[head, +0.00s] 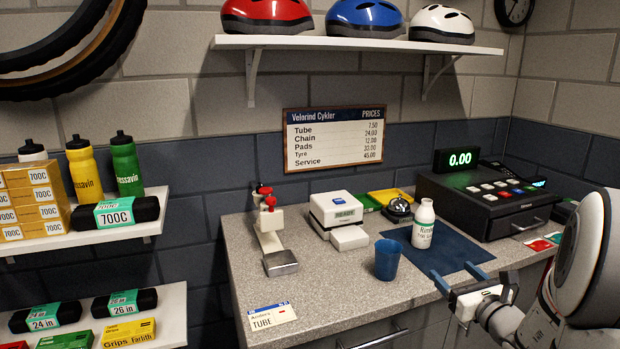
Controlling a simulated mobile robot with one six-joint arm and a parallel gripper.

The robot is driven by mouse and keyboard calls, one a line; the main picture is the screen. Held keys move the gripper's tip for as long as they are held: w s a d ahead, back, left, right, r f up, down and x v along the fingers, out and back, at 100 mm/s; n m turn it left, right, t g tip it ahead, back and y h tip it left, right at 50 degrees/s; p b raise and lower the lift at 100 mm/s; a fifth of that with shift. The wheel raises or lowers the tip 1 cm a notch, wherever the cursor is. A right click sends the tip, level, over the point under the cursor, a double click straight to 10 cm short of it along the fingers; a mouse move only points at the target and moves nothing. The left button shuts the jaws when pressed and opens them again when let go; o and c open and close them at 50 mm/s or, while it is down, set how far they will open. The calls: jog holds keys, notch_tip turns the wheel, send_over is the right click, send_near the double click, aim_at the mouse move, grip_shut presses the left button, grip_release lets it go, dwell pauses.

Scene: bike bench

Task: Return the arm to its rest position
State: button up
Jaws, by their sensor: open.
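My gripper (459,279) is at the lower right, over the front edge of the counter (330,292). Its two blue fingers are apart, with nothing seen between them. My arm comes in from the right edge of the picture. The fingertips point toward the dark blue mat (456,252), near its front edge. A blue cup (387,260) stands at the mat's left side, also apart from the gripper.
A black cash register (490,205) stands at the counter's right. A white label device (338,214), a red-and-white clamp-like tool (270,225) and a bell (399,208) stand farther back. A tube card (272,316) lies front left. The front middle counter is clear.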

jog(key=s+a+r+n+g+y+p, duration=0.1)
jog(key=s+a+n+g+y, duration=0.3)
jog(key=a+n, duration=0.5)
jog(key=s+a+n+g+y+p, duration=0.1)
jog(key=s+a+n+g+y, duration=0.2)
jog(key=s+a+n+g, duration=0.6)
jog(key=s+a+f+n+g+h+p, duration=0.1)
jog(key=s+a+n+g+h+p, duration=0.15)
jog(key=s+a+n, duration=0.3)
jog(key=s+d+r+n+h, duration=0.2)
jog(key=s+d+n+h, duration=0.3)
jog(key=n+h, duration=0.3)
jog(key=shift+d+n+t+p, duration=0.35)
jog(key=shift+d+n+t, duration=0.1)
jog(key=shift+d+n, duration=0.35)
